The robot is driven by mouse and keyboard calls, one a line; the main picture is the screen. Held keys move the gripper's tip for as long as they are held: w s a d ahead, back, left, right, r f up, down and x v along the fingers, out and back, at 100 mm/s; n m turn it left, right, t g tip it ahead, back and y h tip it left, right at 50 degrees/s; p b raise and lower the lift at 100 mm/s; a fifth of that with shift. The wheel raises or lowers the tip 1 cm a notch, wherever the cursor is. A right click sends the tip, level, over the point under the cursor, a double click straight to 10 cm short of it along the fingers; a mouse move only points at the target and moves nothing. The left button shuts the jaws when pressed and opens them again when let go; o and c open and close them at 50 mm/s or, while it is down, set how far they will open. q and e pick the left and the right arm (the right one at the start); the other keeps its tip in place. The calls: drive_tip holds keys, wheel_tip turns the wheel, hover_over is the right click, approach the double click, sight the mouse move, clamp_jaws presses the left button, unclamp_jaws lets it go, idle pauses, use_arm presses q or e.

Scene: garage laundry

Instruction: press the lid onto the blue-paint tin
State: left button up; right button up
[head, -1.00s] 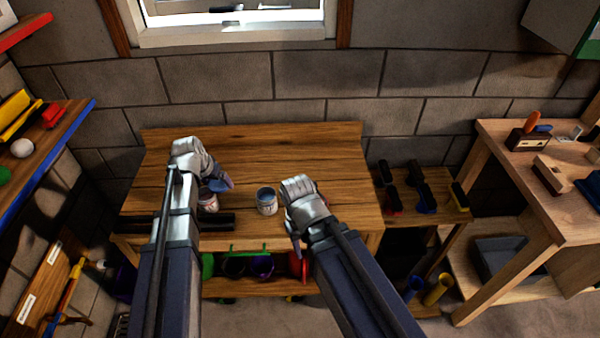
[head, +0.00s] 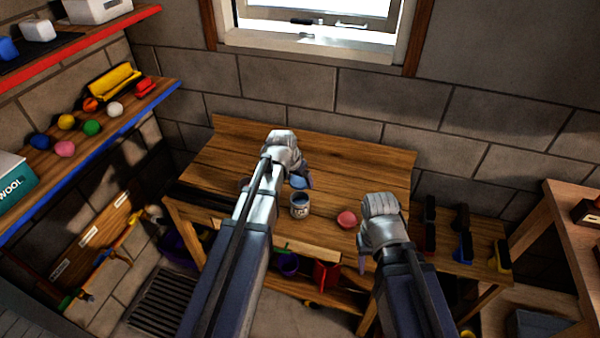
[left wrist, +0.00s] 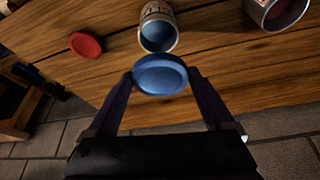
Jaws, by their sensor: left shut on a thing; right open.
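The blue-paint tin (head: 299,207) stands upright and uncovered on the wooden bench, with blue paint showing inside; it also shows in the left wrist view (left wrist: 157,30). My left gripper (head: 304,180) is shut on the blue lid (head: 298,182), close to the tin's far side in the head view. In the left wrist view the lid (left wrist: 160,75) sits between both fingers, roughly flat, just below the tin's mouth in the picture. The lid is off the tin; the exact height gap is unclear. My right gripper (head: 364,258) is open and empty at the bench's front right.
A red lid (head: 347,219) lies on the bench right of the tin. The bench's back half (head: 350,165) is clear. Brushes (head: 463,245) stand at the right.

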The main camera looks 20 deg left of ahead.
use_arm(q)
drive_tip(key=shift+f+b, duration=3.3)
drive_tip(key=shift+b, duration=0.05)
drive_tip(key=shift+f+b, duration=0.45)
drive_tip(key=shift+b, duration=0.05)
drive_tip(key=shift+s, duration=0.1)
drive_tip(key=shift+f, duration=0.15)
drive_tip(key=o, duration=1)
drive_tip(key=shift+o, duration=0.2)
drive_tip(key=shift+r, duration=0.2)
drive_tip(key=shift+r+p, duration=3.4)
drive_tip(key=shift+p, duration=0.1)
